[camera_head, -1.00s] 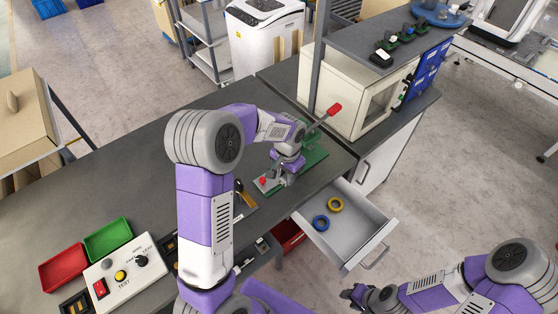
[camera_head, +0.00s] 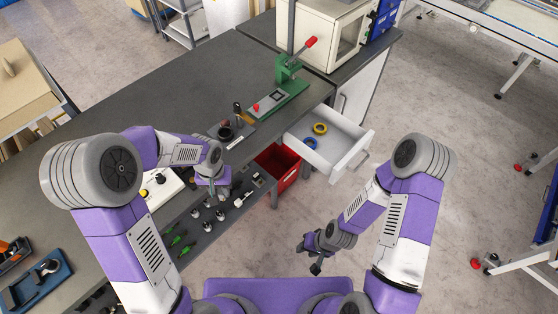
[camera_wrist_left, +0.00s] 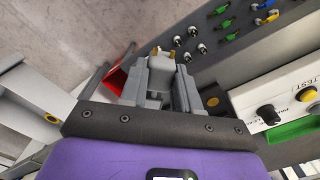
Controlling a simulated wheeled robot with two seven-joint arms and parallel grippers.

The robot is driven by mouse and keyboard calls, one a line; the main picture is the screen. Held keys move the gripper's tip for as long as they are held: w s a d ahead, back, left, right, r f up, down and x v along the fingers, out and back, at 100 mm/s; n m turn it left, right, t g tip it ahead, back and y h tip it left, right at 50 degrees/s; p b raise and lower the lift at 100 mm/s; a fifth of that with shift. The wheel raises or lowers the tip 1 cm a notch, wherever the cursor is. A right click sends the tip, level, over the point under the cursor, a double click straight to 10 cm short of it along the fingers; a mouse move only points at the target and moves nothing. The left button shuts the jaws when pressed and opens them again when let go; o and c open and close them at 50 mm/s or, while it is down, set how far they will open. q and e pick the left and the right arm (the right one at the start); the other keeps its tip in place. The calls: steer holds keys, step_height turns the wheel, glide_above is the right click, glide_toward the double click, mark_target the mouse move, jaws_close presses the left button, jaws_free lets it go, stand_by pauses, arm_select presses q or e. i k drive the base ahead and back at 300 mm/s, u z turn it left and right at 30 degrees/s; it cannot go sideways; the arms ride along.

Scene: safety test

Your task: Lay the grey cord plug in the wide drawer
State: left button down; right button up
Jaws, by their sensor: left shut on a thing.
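The grey cord plug (camera_wrist_left: 163,66) shows in the left wrist view between my left gripper's fingers (camera_wrist_left: 160,84), its brass prongs pointing away from me. My left gripper (camera_head: 220,196) is shut on it, over the bench's near edge, left of the drawers; the plug is hard to make out in the head view. The wide drawer (camera_head: 342,146) is pulled out at the bench's right end, with a yellow ring (camera_head: 320,128) and a blue ring (camera_head: 311,143) in it. My right gripper (camera_head: 311,256) looks open and empty, below the drawer and clear of the bench.
An open red drawer or bin (camera_head: 288,178) lies between my left gripper and the wide drawer. A green press (camera_head: 290,88) with a red-tipped lever stands on the bench behind.

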mark_target(336, 149)
steer(key=u, duration=0.35)
steer(key=k, duration=0.2)
steer(key=z, duration=1.35)
steer(key=i, duration=0.9)
steer(key=z, duration=0.35)
